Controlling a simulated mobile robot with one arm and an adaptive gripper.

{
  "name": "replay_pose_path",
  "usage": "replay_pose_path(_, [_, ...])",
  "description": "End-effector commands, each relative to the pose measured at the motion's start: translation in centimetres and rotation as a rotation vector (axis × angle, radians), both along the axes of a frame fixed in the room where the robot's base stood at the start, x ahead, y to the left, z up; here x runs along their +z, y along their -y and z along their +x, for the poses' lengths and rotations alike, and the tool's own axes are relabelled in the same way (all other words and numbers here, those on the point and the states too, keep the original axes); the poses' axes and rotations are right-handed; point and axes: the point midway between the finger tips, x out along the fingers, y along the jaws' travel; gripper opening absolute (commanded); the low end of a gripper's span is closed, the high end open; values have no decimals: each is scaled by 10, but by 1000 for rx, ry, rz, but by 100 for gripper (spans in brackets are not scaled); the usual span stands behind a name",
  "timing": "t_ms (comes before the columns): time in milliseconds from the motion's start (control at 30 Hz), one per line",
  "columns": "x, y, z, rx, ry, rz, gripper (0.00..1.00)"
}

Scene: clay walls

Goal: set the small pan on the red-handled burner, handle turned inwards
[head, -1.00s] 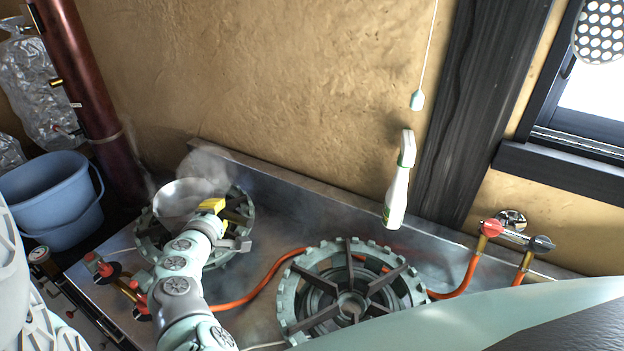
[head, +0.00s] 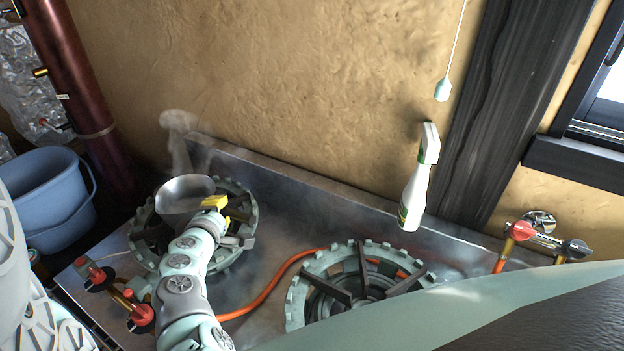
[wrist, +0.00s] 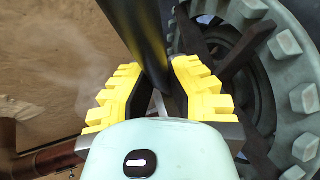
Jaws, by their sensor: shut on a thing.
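The small pan (head: 184,194), a shiny metal bowl shape, is over the left burner (head: 236,188), a round green-grey ring with dark bars. Two red tap handles (head: 142,316) stand at the front left of this burner. My gripper (head: 215,204), with yellow fingers, is shut on the pan's handle. In the wrist view, the dark handle (wrist: 143,40) runs up between the fingers (wrist: 160,92), beside the toothed burner ring (wrist: 298,95). The pan's bowl is out of the wrist view. I cannot tell whether the pan touches the burner bars.
A second burner (head: 300,290) stands to the right, partly hidden by my body. An orange hose (head: 268,290) runs between the burners. A white spray bottle (head: 414,195) is near the back wall. A blue bucket (head: 45,200) is at the left. Haze hangs behind the pan.

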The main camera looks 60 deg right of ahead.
Motion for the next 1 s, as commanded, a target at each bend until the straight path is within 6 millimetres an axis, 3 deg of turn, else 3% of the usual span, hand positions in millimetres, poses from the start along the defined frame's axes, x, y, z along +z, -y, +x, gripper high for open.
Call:
replay_pose_path(100, [-2, 0, 1, 0, 3, -1, 0])
replay_pose_path(133, [-1, 0, 0, 0, 2, -1, 21])
replay_pose_path(300, [-1, 0, 0, 1, 2, 0, 38])
replay_pose_path(667, [1, -2, 0, 2, 1, 0, 39])
replay_pose_path(1000, [10, -27, -16, 4, 0, -2, 39])
